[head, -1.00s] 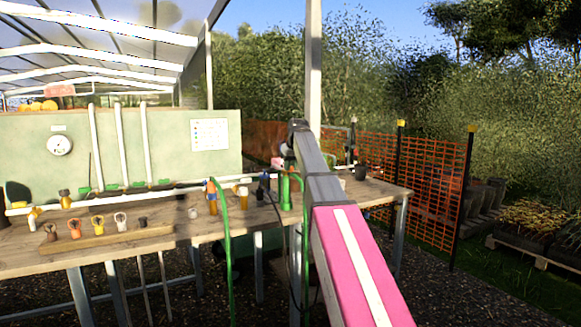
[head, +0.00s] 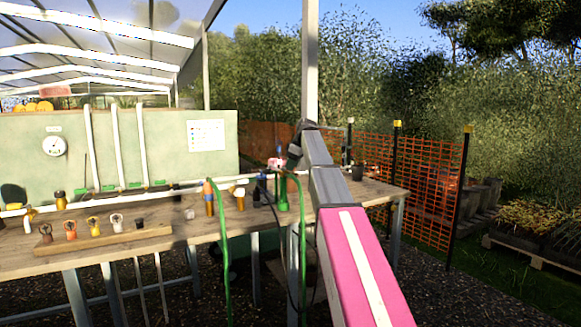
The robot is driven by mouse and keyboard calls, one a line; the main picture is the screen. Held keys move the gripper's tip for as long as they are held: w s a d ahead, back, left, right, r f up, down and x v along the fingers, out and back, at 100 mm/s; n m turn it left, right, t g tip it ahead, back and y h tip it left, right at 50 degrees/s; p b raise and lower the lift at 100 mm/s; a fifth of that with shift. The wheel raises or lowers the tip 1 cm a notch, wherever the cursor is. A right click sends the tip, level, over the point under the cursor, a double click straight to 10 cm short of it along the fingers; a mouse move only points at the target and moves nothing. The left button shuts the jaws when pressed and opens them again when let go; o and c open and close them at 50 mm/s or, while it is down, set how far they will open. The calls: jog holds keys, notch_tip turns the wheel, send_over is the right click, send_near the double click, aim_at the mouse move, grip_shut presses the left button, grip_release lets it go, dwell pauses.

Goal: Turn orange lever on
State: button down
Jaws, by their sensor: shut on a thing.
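My gripper (head: 277,164) is small and far off in the head view, at the end of my pink and grey arm, over the right part of the bench. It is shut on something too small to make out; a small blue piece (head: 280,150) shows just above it. Below it stand a green fitting (head: 283,194) and a brownish-orange part, partly behind my arm. An orange-topped fitting (head: 208,189) with a green hose stands farther left on the bench. I cannot tell which of these is the orange lever, or whether my gripper touches it.
The wooden bench (head: 160,242) carries a white pipe and, at left, a rack (head: 105,238) with several coloured round-headed pieces. Green hoses (head: 223,250) hang over the front edge. A green panel (head: 90,150) stands behind. Orange mesh fencing (head: 425,180) is at right.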

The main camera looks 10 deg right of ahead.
jog(key=shift+w+d+n+g, duration=0.1)
jog(key=shift+w+n+g, duration=0.45)
jog(key=shift+n, duration=1)
jog(key=shift+w+n+g, duration=0.55)
jog(key=shift+n+g, duration=0.05)
jog(key=shift+n, duration=1)
jog(key=shift+w+d+n+g, duration=0.1)
jog(key=shift+w+n+g, duration=0.45)
jog(key=shift+n, duration=1)
jog(key=c, duration=1)
grip_release()
jog(key=shift+c, duration=0.2)
jog(key=shift+a+r, duration=0.1)
jog(key=shift+r, duration=0.05)
